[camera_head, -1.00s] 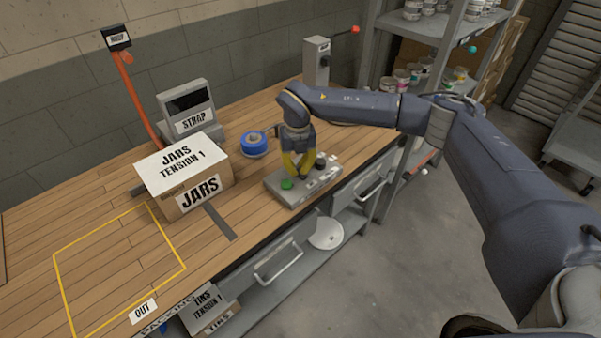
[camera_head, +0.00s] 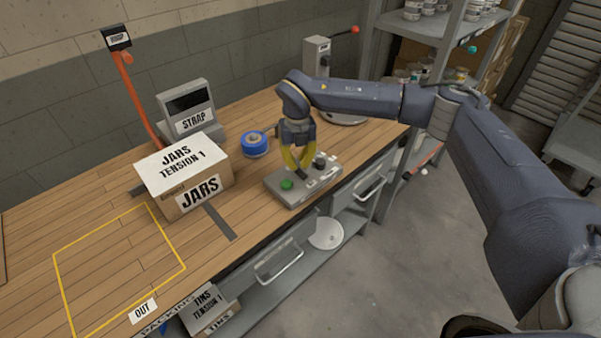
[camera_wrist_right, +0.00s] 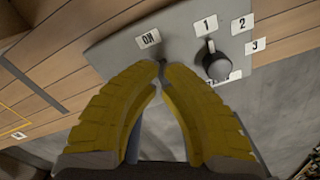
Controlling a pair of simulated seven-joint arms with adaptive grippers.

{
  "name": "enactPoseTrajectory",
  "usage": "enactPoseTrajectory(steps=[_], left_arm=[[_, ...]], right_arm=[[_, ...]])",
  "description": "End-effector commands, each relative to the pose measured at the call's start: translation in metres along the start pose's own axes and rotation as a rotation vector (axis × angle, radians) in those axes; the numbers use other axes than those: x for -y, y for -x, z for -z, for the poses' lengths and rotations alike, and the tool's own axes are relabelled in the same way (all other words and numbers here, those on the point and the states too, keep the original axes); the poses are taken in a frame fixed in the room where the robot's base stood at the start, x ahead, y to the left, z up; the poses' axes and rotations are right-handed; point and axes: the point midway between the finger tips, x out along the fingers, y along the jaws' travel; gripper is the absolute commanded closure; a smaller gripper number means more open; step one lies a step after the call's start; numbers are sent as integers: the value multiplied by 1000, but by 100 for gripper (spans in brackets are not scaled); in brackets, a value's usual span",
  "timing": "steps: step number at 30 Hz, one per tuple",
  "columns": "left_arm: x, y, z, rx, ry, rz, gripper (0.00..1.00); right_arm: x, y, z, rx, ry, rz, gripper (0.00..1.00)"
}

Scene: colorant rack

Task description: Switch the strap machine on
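The grey control box (camera_head: 313,190) lies at the front edge of the bench. It has a green button (camera_head: 287,184) on its left and a black knob (camera_head: 320,160) towards its far right. In the right wrist view the knob (camera_wrist_right: 216,66) stands by labels 1, 2 and 3, and an ON label (camera_wrist_right: 149,39) lies ahead of my fingertips. My right gripper (camera_head: 303,173) points down at the box between button and knob. Its yellow fingers converge, tips nearly together, and hide what lies under them. The strap machine (camera_head: 187,108) stands at the back. My left gripper is out of view.
A jars carton (camera_head: 184,174) sits in front of the strap machine, beside an orange lever (camera_head: 133,92). A blue tape roll (camera_head: 254,144) lies between the machine and the box. The yellow-outlined OUT area (camera_head: 115,260) is empty. A shelf rack (camera_head: 440,35) stands at the back right.

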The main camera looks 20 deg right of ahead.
Motion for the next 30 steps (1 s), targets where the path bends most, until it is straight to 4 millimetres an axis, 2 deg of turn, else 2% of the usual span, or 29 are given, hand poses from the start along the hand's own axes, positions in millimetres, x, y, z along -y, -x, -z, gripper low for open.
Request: enactPoseTrajectory(steps=[16, 30], left_arm=[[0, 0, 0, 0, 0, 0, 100], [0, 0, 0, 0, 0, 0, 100]], right_arm=[[0, 36, -1, 2, 0, 0, 100], [0, 40, 0, 1, 0, 0, 100]])
